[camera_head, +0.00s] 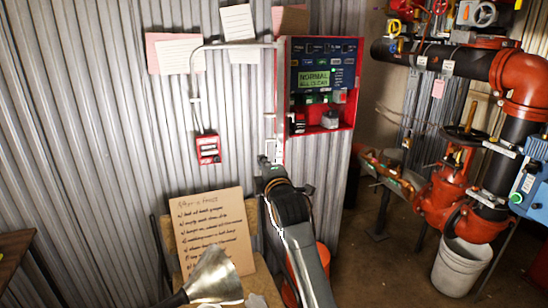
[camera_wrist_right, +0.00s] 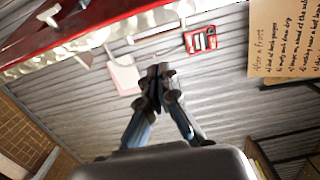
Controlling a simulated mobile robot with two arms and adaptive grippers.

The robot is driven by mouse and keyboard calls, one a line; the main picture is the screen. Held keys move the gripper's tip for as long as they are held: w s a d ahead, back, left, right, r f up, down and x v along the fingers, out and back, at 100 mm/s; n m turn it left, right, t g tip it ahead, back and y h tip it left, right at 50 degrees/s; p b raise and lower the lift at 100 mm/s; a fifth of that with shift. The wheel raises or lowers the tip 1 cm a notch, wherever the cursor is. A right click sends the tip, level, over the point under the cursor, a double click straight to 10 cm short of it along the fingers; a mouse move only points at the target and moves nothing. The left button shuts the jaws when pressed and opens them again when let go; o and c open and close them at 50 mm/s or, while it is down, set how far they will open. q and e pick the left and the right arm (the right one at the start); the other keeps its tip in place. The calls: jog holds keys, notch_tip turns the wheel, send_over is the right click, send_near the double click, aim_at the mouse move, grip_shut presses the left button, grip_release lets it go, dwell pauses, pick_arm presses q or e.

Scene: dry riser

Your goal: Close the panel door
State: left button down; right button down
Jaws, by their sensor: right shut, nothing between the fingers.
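The red panel box (camera_head: 352,113) is on the corrugated wall, with a dark blue face and a green display reading NORMAL. Its lower part is open and shows small grey, green and red parts inside. A narrow red edge runs down its left side; I cannot tell whether this is the door seen edge-on. My right gripper (camera_head: 266,160) is just below and left of the box, with its fingers together and empty. In the right wrist view, the closed fingertips (camera_wrist_right: 157,74) are below a long red edge (camera_wrist_right: 95,32); contact is not clear.
A small red call box (camera_head: 208,149) hangs on the wall left of the gripper. A cardboard sign (camera_head: 213,232) stands below, with a metal scoop-like object (camera_head: 215,277) in front. Red pipework (camera_head: 443,191) and a white bucket (camera_head: 461,267) are at right.

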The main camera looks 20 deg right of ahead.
jog(key=w+d, duration=0.1)
jog(key=d, duration=0.1)
jog(key=w+d+p, duration=0.1)
jog(key=shift+d, duration=0.35)
jog(key=shift+d, duration=0.15)
